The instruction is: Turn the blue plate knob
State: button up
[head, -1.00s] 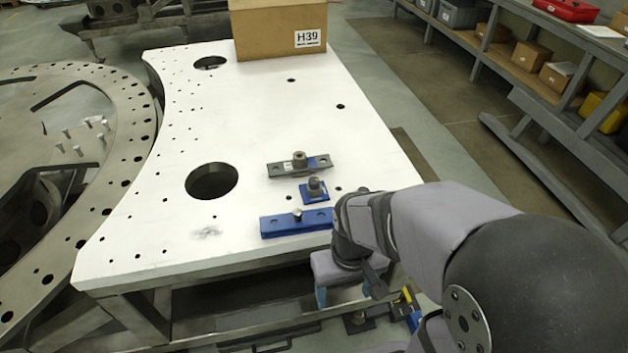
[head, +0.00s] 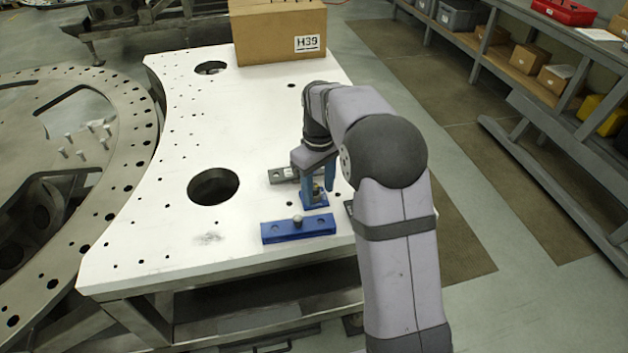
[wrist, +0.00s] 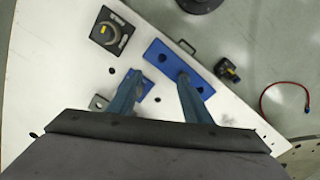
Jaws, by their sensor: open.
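The small square blue plate (head: 320,205) lies on the white table, with a dark upright knob (head: 317,187) partly hidden by my fingers. My gripper (head: 318,192) is open, pointing down at this plate, with its blue fingers on either side of the knob in the head view. I cannot tell whether they touch it. In the wrist view my gripper (wrist: 158,82) shows both fingers apart; the left one covers part of the small blue plate (wrist: 147,86). The knob cannot be made out there.
A long blue bar (head: 275,232) with a metal knob lies just in front of the plate. A grey bracket (head: 280,176) lies behind it, partly hidden. A dark fixture (wrist: 110,32) shows in the wrist view. A cardboard box (head: 272,35) stands at the back. The table's left is clear.

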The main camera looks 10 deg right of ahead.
jog(key=w+n, duration=0.1)
jog(key=w, duration=0.2)
jog(key=w+n+p, duration=0.1)
jog(key=w, duration=0.2)
jog(key=w+d+f+n, duration=0.1)
jog(key=w, duration=0.2)
jog(key=shift+w+d, duration=0.1)
jog(key=shift+w, duration=0.2)
jog(key=shift+f+p, duration=1.85)
jog(key=shift+f, duration=1.8)
jog(key=c, duration=1.1)
